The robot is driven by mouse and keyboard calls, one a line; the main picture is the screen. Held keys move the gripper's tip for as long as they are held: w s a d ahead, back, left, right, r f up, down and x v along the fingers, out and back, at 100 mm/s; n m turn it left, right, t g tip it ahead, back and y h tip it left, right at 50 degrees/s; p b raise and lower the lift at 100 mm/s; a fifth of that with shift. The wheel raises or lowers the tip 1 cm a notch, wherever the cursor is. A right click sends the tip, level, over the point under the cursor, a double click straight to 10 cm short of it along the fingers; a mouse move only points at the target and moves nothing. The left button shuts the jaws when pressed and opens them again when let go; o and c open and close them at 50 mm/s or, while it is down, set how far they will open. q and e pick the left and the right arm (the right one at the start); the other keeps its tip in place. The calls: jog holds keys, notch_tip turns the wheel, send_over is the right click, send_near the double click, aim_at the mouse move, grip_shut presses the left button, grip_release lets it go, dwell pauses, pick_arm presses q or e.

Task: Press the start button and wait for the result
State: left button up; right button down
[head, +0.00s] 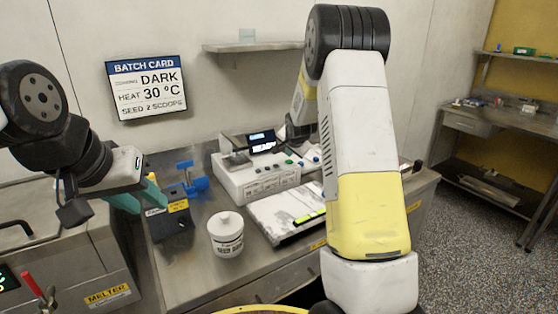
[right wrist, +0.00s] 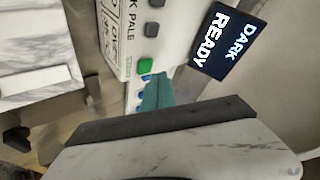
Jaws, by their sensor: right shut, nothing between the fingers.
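The white control box (head: 255,178) stands on the bench in the head view. Its dark display (head: 262,142) also shows in the right wrist view (right wrist: 228,40), reading "DARK READY". A green button (right wrist: 145,66) sits on the box's panel, with small unreadable green lettering beside it. My right gripper (right wrist: 158,88) is shut and empty, its teal fingertips close to the green button; I cannot tell whether they touch. In the head view my right arm hides that gripper. My left gripper (head: 140,198) has its teal fingers apart, near the black box with blue parts.
A white lidded tub (head: 226,234) stands in front of the control box. A black box (head: 170,220) and a blue fixture (head: 193,180) are to its left. A marbled white slab (head: 285,212) lies to its right. A batch card (head: 147,87) on the wall reads DARK, 30 °C.

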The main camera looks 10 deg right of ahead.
aim_at(290, 162)
jog(key=shift+f, duration=0.15)
jog(key=shift+f, duration=0.25)
jog(key=shift+f, duration=0.45)
dwell(0.6)
jog(key=shift+r, duration=0.15)
dwell(0.3)
jog(key=shift+r, duration=0.7)
jog(key=shift+r, duration=2.55)
